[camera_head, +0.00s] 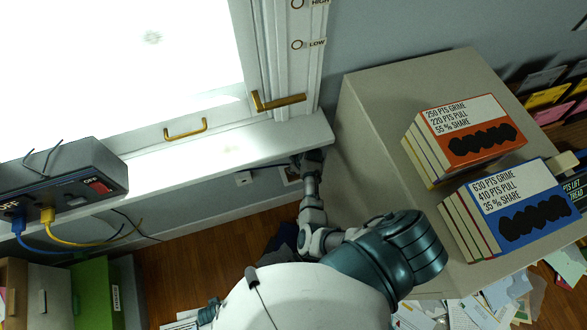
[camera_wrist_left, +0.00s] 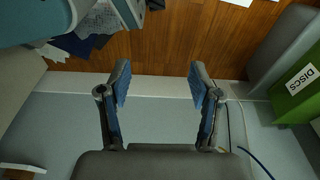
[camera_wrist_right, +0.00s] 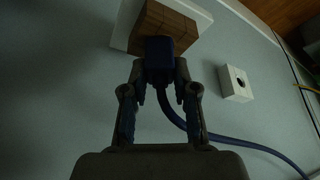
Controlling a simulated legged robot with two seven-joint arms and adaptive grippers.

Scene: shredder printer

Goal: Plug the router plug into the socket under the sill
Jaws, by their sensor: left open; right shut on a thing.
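The dark blue router plug (camera_wrist_right: 159,52) is between the fingertips of my right gripper (camera_wrist_right: 160,78), which is shut on it. The plug's front end overlaps the brown face of a socket (camera_wrist_right: 181,25) on a white wall plate. I cannot tell whether it is inserted. A blue cable (camera_wrist_right: 225,138) trails from the plug to the lower right. In the head view, my right gripper (camera_head: 308,162) reaches under the white sill (camera_head: 228,150), beside the partly hidden plate (camera_head: 291,175). My left gripper (camera_wrist_left: 160,82) is open and empty before the wall in the left wrist view.
A second white outlet (camera_wrist_right: 235,83) sits right of the socket. The router (camera_head: 75,180), with blue and yellow cables, stands on the sill at left. A grey cabinet (camera_head: 375,105) carrying boxes stands close right of my right arm. A green DISCS box (camera_wrist_left: 301,92) stands right of my left gripper.

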